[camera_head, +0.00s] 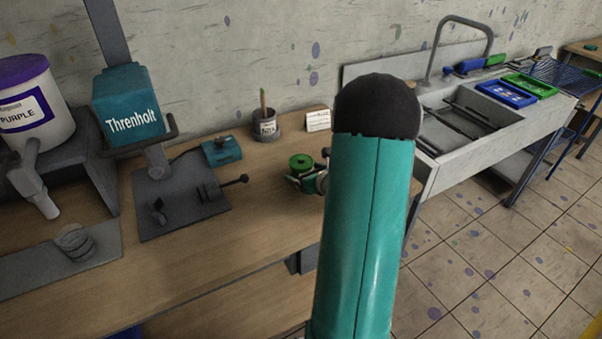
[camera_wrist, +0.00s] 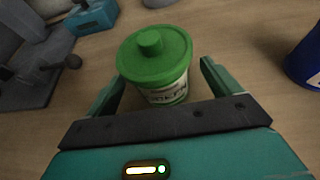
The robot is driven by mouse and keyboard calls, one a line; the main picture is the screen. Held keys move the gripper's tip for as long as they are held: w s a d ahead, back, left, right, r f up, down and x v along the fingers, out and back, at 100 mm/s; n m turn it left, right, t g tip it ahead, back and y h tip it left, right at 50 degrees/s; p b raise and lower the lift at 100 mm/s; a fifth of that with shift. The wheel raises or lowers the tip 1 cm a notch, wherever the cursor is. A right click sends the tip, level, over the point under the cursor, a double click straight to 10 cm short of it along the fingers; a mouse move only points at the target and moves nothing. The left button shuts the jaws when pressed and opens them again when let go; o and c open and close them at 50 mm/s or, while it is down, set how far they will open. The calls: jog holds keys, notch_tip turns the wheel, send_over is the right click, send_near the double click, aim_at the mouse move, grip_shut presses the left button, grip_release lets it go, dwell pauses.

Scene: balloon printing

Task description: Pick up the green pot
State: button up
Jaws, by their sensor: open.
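The green pot (camera_wrist: 155,62) has a green lid with a round knob and a white label band. It stands upright on the wooden table in the wrist view. In the head view the pot (camera_head: 301,164) shows on the table just left of my teal arm, which hides part of the area. My gripper (camera_wrist: 155,80) is open, with one finger on each side of the pot. I see gaps between the fingers and the pot's sides in the wrist view. In the head view my gripper (camera_head: 308,182) is small and partly hidden by my arm.
A teal Threnholt press (camera_head: 130,110) stands left on the table, with a small teal box (camera_head: 221,151) beside it. A pen cup (camera_head: 266,127) and a white card (camera_head: 318,120) stand behind the pot. A blue container (camera_wrist: 306,62) is at right in the wrist view. A sink (camera_head: 470,120) is at right.

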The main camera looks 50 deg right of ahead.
jog(key=shift+x, duration=1.2)
jog(key=c, duration=1.1)
jog(key=shift+c, duration=0.3)
jog(key=shift+r, duration=0.15)
